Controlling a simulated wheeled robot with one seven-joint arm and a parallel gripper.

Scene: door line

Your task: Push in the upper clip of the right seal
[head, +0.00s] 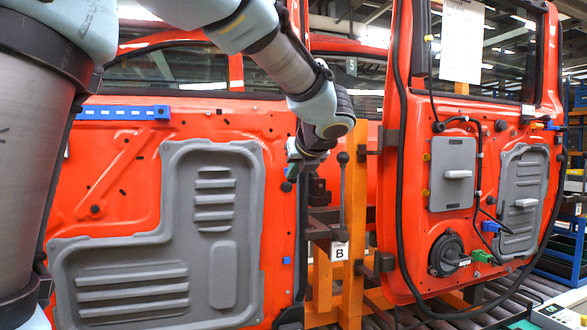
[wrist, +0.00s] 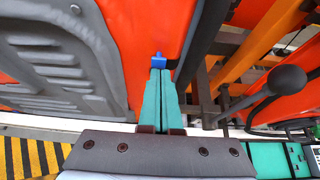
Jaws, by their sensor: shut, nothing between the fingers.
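A blue clip (head: 286,187) sits on the right edge of the left orange door (head: 120,180); it also shows in the wrist view (wrist: 158,58). A dark strip (wrist: 196,45), which looks like the seal, runs along that edge. A second blue clip (head: 287,260) is lower on the same edge. My gripper (head: 293,172) is beside the upper clip. In the wrist view its green fingers (wrist: 160,73) are shut together and empty, their tips right at the blue clip. I cannot tell whether they touch it or how deep the clip sits.
An orange post (head: 348,190) and a lever with a dark round knob (head: 342,158) stand just right of my gripper. The knob (wrist: 289,79) is close in the wrist view. The right orange door (head: 415,215) hangs beyond, with a loose black cable or seal.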

